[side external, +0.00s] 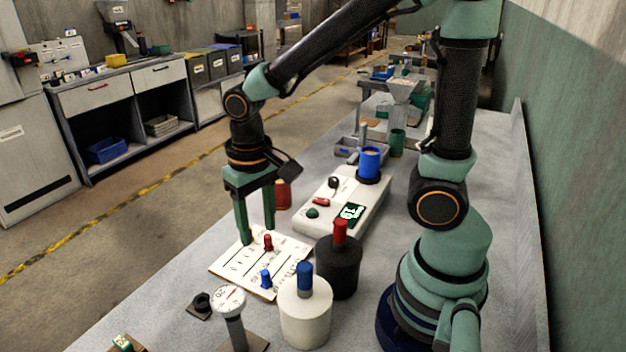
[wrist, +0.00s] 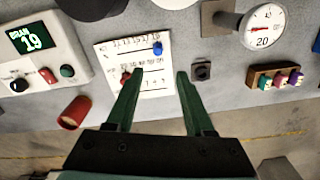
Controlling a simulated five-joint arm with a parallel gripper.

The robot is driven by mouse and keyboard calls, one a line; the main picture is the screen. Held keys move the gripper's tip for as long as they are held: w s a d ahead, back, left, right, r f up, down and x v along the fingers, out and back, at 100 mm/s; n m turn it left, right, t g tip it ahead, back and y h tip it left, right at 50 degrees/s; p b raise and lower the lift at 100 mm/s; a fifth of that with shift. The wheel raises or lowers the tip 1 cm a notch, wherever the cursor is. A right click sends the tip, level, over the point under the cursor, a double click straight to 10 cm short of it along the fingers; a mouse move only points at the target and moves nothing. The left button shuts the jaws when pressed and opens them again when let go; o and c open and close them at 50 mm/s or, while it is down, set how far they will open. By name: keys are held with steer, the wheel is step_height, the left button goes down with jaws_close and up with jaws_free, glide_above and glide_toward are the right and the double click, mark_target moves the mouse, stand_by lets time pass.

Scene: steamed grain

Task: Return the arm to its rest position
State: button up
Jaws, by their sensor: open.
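My gripper (side external: 256,232) is open and empty, pointing down over the white marked card (side external: 233,262). A red peg (side external: 268,242) and a blue peg (side external: 266,279) stand on the card. In the wrist view the open fingers of my gripper (wrist: 160,75) reach over the card (wrist: 112,55). The red peg (wrist: 126,77) is beside the left finger there, and I cannot tell whether they touch. The blue peg (wrist: 157,48) is beyond the fingertips. My arm is stretched out from its base over the bench.
A red cylinder (side external: 283,195) is behind my gripper. A black jar (side external: 338,265), a white jar (side external: 305,312) and a dial gauge (side external: 229,300) stand nearby. A wall (side external: 565,150) runs along the right.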

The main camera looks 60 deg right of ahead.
steer(key=s+d+r+n+t, duration=0.1)
steer(key=d+r+n+t, duration=0.2)
steer(key=r, duration=0.7)
steer(key=shift+s+d+r+t, duration=0.25)
steer(key=shift+s+d+t, duration=0.15)
steer(key=shift+d+t, duration=0.9)
